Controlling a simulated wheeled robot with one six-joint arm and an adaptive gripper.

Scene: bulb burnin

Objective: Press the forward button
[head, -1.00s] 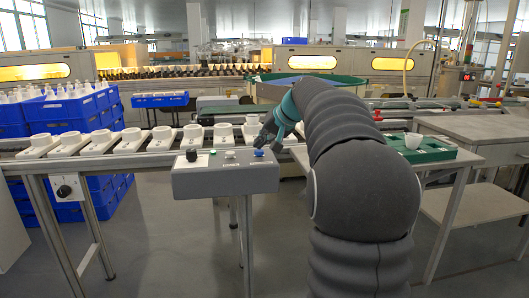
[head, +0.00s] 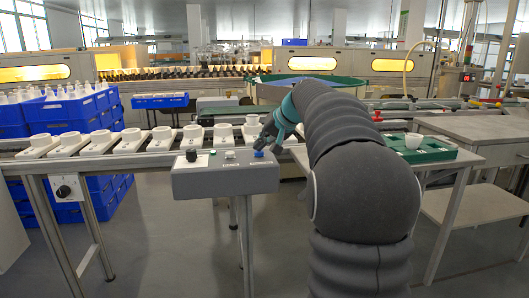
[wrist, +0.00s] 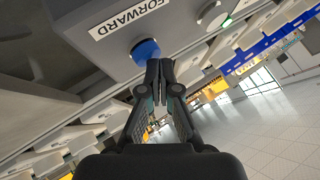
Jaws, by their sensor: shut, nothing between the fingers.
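The forward button is a blue round button (head: 259,154) at the right end of the grey control box (head: 225,180). In the wrist view the blue button (wrist: 145,50) sits beside a white label reading FORWARD (wrist: 128,17). My gripper (head: 262,146) is just above the button in the head view. In the wrist view my gripper (wrist: 160,68) is shut and empty, its fingertips overlapping the button's lower right edge. I cannot tell whether they touch it.
The box also carries a black knob (head: 191,155), a green light (head: 213,153) and a white button (head: 230,155). A conveyor with several white holders (head: 130,140) runs behind it.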

